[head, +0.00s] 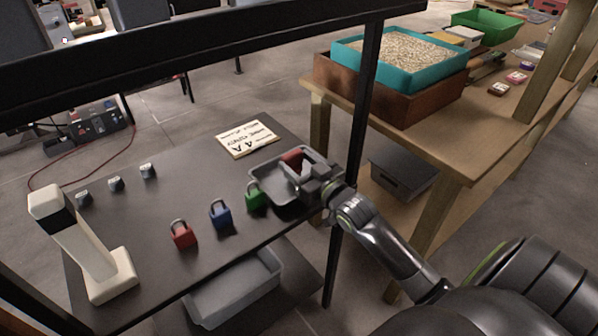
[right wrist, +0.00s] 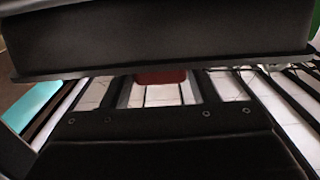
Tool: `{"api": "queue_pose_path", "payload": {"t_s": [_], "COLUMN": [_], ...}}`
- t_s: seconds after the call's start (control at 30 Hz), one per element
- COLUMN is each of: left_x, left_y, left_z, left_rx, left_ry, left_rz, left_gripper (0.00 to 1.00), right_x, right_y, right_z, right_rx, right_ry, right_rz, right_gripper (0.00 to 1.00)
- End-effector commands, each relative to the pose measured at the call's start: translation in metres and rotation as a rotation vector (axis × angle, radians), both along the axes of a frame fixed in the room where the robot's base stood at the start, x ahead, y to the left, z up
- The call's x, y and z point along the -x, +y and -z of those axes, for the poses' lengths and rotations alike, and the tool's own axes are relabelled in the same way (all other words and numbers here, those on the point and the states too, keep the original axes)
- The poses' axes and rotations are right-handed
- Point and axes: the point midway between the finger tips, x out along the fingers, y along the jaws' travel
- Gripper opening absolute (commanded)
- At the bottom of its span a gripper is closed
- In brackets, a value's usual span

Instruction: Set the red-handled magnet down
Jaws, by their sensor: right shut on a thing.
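The red-handled magnet (head: 293,156) shows mostly as its red handle in the head view, at the grey tray on the right end of the dark table. My right gripper (head: 306,172) is shut on it, over the tray (head: 262,187). Whether the magnet touches the tray's floor I cannot tell. In the right wrist view a patch of the red handle (right wrist: 160,77) shows between dark parts that fill most of the picture. My left gripper is not in view.
Green (head: 256,195), blue (head: 220,213) and red (head: 182,234) padlocks stand left of the tray. A sign (head: 246,139) lies behind. A white device (head: 88,250) stands at the left. A black post (head: 358,110) rises close to my right arm.

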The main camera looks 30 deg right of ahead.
Motion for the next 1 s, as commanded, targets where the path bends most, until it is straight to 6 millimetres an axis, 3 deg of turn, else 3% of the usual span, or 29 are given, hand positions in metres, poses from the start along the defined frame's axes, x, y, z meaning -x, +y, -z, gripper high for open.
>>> {"api": "queue_pose_path", "payload": {"t_s": [0.1, 0.43, 0.47, 0.6, 1.0], "left_x": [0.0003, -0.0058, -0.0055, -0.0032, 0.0], "left_y": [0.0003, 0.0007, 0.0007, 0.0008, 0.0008], "left_z": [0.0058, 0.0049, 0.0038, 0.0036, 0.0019], "left_rx": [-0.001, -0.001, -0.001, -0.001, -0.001], "left_ry": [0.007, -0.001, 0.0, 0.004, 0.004], "left_rz": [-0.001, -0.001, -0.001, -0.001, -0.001], "left_gripper": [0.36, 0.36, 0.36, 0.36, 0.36], "right_x": [0.0001, 0.0, 0.0002, 0.0002, 0.0052], "right_y": [0.0004, 0.0003, 0.0, 0.0, -0.0005], "right_z": [0.0176, 0.0201, 0.0199, 0.0196, 0.0178], "right_rx": [-0.002, 0.0, 0.0, 0.0, 0.0], "right_ry": [-0.001, -0.002, 0.001, 0.001, 0.002], "right_rz": [0.0, 0.0, 0.001, 0.0, 0.001], "right_gripper": [0.22, 0.22, 0.58, 0.76, 0.76]}}
